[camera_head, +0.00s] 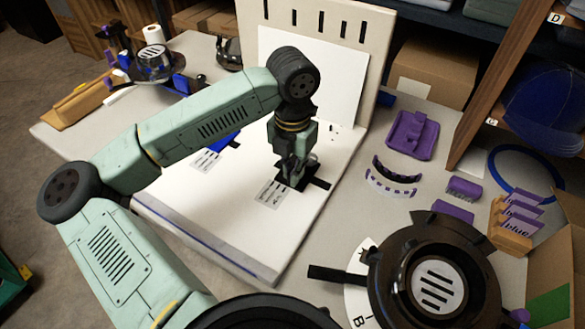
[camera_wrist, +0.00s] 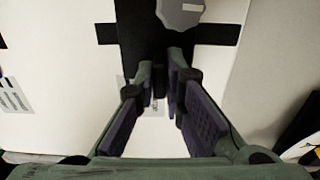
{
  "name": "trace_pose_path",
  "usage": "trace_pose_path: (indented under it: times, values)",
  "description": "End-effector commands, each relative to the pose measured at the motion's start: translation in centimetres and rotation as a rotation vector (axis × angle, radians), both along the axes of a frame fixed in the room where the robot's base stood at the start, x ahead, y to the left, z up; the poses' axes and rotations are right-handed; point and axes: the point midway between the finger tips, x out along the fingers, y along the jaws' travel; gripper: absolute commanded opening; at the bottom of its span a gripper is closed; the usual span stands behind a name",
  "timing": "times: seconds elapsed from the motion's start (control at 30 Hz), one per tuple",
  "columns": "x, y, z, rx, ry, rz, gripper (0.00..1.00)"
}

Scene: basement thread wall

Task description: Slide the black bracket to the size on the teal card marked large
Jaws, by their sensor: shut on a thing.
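The black bracket (camera_head: 318,183) lies on the white board beneath my gripper (camera_head: 291,174). In the wrist view the black bracket (camera_wrist: 145,40) is a broad dark strip with a bar to each side. My gripper (camera_wrist: 160,74) has its fingertips close together at the strip's near end, shut on a part of the bracket that they mostly hide. A pale printed card (camera_head: 270,192) lies just in front of the bracket. Its writing is too small to read, and I cannot make out a teal colour.
A blue bracket (camera_head: 228,138) and another printed card (camera_head: 207,161) lie to the left on the board. A slotted upright panel (camera_head: 380,30) stands behind. Purple parts (camera_head: 411,135) and a large black dial (camera_head: 435,275) are at the right. The board's front is clear.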

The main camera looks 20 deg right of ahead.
Motion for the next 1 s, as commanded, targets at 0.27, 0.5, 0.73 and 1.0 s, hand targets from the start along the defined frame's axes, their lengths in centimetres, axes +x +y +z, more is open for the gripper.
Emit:
trace_pose_path:
  times: [0.27,0.5,0.73,1.0]
  values:
    - [-0.1,-0.1,0.0,0.000,0.000,-0.001,0.00]
    - [-2.2,-2.3,-0.2,0.000,-0.003,-0.004,0.00]
    - [-2.4,-2.5,0.1,-0.003,-0.001,-0.002,0.00]
    - [-2.4,-2.4,0.1,-0.002,-0.001,-0.001,0.22]
